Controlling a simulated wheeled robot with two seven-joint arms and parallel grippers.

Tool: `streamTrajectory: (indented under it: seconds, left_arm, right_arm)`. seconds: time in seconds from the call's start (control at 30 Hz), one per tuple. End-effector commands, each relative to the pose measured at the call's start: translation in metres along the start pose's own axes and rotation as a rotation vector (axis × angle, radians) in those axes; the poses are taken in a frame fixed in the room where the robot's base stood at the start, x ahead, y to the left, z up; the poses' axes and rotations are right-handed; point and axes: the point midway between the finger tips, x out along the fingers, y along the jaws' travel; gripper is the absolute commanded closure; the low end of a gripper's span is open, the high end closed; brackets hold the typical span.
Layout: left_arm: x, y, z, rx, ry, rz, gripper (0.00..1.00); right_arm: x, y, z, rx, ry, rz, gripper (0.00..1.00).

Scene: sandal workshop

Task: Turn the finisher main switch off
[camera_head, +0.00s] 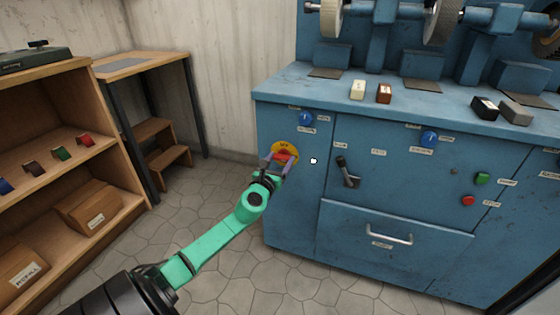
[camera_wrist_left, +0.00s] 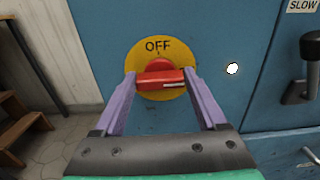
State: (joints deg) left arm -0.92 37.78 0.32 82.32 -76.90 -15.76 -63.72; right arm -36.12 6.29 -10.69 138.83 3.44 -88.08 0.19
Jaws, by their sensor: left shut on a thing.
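The finisher main switch (camera_head: 285,155) is a red rotary handle on a yellow round plate, on the left front panel of the blue finisher (camera_head: 350,225). In the left wrist view the red handle (camera_wrist_left: 160,78) lies horizontally, with a white mark at its right end. My right gripper is not in view.
A white dot (camera_head: 313,161) is right of the switch. A black lever (camera_head: 347,172), blue knobs and green and red buttons are on the same front. A drawer handle (camera_head: 389,238) sits below. A wooden shelf (camera_head: 60,160) stands left; floor between is clear.

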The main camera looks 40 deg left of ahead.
Motion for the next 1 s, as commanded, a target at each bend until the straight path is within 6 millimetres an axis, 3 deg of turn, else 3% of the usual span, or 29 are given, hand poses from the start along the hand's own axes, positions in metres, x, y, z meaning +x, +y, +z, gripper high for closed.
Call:
streamTrajectory:
  seconds: [0.37,1.0]
  left_arm:
    - [0.000,0.000,-0.003,-0.155,0.001,0.000,0.81]
    - [0.000,0.002,-0.003,-0.744,0.001,0.001,0.81]
  right_arm:
    - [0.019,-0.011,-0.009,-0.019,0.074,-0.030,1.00]
    - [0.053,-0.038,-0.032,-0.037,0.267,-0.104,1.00]
